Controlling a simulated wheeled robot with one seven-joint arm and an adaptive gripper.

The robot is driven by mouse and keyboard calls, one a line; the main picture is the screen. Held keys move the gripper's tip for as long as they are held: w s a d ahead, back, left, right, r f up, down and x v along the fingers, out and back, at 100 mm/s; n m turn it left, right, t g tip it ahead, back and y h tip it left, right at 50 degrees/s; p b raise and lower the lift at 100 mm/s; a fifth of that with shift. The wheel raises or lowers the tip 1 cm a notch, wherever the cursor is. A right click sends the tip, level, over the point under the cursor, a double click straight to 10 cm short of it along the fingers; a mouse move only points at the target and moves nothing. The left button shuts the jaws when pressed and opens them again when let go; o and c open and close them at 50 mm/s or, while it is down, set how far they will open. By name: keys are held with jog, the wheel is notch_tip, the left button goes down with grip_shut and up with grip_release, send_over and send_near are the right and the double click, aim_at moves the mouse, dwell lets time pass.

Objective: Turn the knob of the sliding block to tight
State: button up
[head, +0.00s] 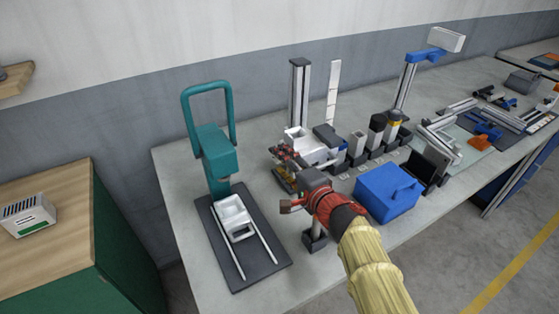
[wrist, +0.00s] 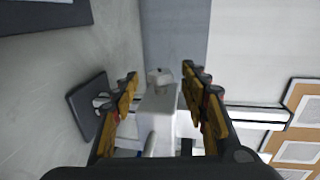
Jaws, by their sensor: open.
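My gripper (head: 280,165) is open at the end of my arm, over the middle of the workbench. In the head view it is beside a white block (head: 297,136) near the foot of a tall grey column (head: 299,92). In the wrist view, a pale block (wrist: 157,108) shows between the two open yellow-and-black fingers, with a small light piece (wrist: 158,76) at its far end. This may be the sliding block and its knob, but I cannot tell for sure. No contact with the fingers is clear. No tight or loose marking is readable.
A teal press (head: 217,150) on a dark base (head: 262,272) stands left. A blue box (head: 387,192) is right of my arm. Several small dark-and-grey devices stand behind it. The workbench's front left corner (head: 195,298) is bare.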

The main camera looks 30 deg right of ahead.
jog(key=s+r, duration=0.1)
jog(key=s, duration=0.5)
